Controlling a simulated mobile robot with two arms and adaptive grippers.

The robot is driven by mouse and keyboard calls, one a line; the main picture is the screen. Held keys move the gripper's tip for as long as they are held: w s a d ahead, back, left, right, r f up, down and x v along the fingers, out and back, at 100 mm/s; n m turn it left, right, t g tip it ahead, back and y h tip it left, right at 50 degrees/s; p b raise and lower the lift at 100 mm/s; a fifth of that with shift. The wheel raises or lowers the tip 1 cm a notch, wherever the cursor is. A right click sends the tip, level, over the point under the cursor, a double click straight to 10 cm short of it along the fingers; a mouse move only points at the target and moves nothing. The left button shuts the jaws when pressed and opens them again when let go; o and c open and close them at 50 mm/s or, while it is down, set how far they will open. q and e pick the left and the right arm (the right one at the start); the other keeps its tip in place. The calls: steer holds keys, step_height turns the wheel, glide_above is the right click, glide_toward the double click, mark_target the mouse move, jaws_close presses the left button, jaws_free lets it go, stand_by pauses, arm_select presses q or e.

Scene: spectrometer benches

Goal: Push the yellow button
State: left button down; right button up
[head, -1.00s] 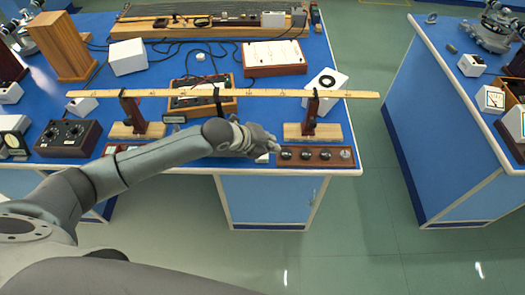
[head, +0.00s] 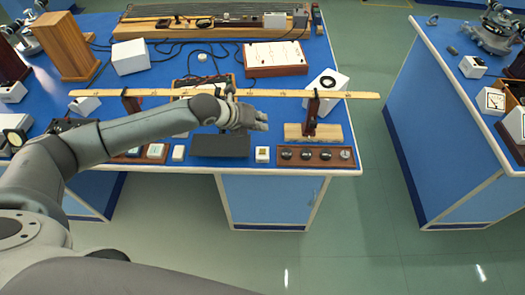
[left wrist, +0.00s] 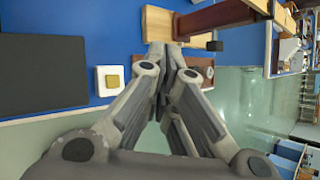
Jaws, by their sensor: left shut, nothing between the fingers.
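In the left wrist view the yellow button (left wrist: 112,81) shows left of the fingers, uncovered. My left gripper (head: 264,121) is shut and empty. In the head view it appears behind the button, apart from it; its exact height is hard to tell. The shut fingers (left wrist: 166,50) also fill the middle of the left wrist view. My right gripper is not in view.
The dark pad (head: 220,146) lies left of the button, the knob strip (head: 315,155) right of it. A wooden stand (head: 312,132) holds a long ruler (head: 340,95) behind them. Several white and brown boxes stand farther back. The floor aisle (head: 375,220) is clear.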

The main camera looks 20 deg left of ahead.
arm_select(q)
steer(key=b, duration=0.7)
glide_above(260, 149)
step_height(260, 149, down, 8)
steer(key=shift+f, duration=0.3)
steer(key=shift+d, duration=0.1)
stand_by(0.4)
stand_by(0.4)
steer(key=shift+f, duration=0.4)
steer(key=shift+f+b, duration=0.3)
steer(key=shift+f, duration=0.2)
stand_by(0.5)
steer(key=shift+r, duration=0.1)
steer(key=shift+r+p, duration=0.8)
steer(key=shift+p, duration=0.15)
